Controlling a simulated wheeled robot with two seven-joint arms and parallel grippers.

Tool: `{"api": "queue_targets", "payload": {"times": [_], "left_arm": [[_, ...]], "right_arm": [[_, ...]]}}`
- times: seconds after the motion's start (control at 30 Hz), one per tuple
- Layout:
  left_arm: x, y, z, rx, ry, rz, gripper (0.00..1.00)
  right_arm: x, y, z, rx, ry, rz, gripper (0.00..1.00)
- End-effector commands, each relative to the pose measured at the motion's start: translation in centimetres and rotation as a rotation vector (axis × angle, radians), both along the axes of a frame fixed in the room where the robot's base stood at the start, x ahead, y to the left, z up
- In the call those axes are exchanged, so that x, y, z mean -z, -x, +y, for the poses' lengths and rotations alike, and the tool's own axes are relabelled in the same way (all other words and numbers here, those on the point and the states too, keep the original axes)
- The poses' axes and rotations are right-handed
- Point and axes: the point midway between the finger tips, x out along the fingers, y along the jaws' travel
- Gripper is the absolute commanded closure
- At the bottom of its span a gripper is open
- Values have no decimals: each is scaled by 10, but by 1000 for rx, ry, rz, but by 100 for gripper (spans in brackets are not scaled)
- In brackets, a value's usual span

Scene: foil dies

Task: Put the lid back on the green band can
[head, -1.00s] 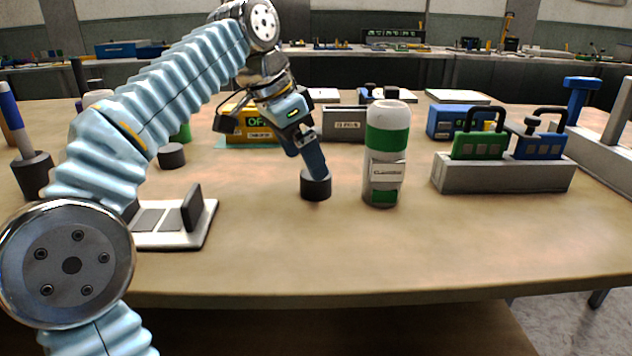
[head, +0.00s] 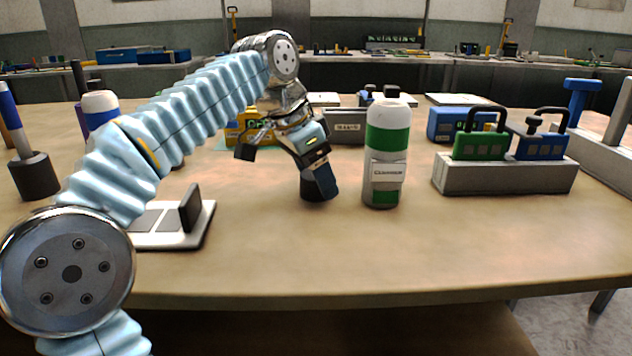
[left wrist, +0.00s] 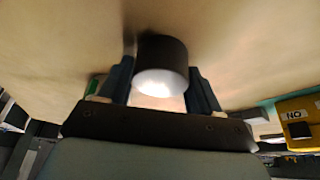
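The green band can (head: 387,138) stands upright on the table right of my left gripper, with a white top, a green band and a label lower down. A short dark round piece, seemingly the lid (head: 319,194), is on the table left of the can. My left gripper (head: 318,178) points down at it. In the left wrist view the dark piece (left wrist: 162,62) sits between the two fingers, with a bright end face. The fingers are very close to its sides; I cannot tell whether they press on it. My right gripper is not in view.
A grey block with green and blue padlocks (head: 505,172) stands to the right. A light stand with dark plates (head: 180,222) lies front left. A blue-banded can (head: 100,108) and a dark holder (head: 35,175) are at left. The front middle of the table is clear.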

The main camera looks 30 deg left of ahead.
Motion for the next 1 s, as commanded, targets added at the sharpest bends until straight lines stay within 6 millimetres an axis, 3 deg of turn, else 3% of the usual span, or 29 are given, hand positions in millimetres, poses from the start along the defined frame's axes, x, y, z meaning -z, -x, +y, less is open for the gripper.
{"api": "queue_targets", "payload": {"times": [0.03,0.13,0.53,0.7,1.0], "left_arm": [[0,0,0,0,0,0,51],[0,0,0,0,0,0,65],[-9,0,0,1,-1,-2,66],[-35,-1,-1,3,1,-2,66],[-88,45,4,0,0,-4,66]], "right_arm": [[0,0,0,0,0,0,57],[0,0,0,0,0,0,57],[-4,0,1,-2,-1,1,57],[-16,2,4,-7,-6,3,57],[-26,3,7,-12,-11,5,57]]}}
